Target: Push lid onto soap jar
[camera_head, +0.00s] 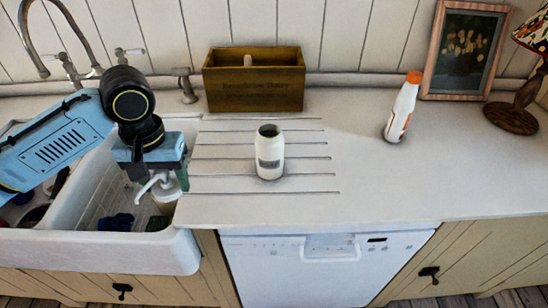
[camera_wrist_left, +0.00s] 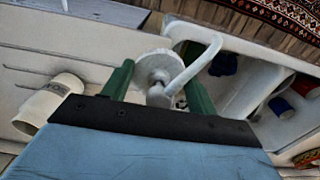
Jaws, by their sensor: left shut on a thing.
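The white soap jar (camera_head: 270,152) with a grey label stands upright on the grooved white counter, its dark mouth open at the top. It also shows in the left wrist view (camera_wrist_left: 48,104) at the left. My left gripper (camera_head: 165,184) is shut on the white pump lid (camera_head: 164,192), which has a curved spout. In the left wrist view the lid (camera_wrist_left: 155,66) sits between the green fingers of the gripper (camera_wrist_left: 158,88). The gripper holds the lid over the sink's right side, to the left of the jar and apart from it. My right gripper is not in view.
The white sink (camera_head: 110,255) with dishes in it lies at the left, under a tap (camera_head: 65,65). A wooden box (camera_head: 254,92) stands behind the jar. A white bottle with an orange cap (camera_head: 402,108), a picture frame (camera_head: 464,50) and a lamp (camera_head: 512,116) stand at the right.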

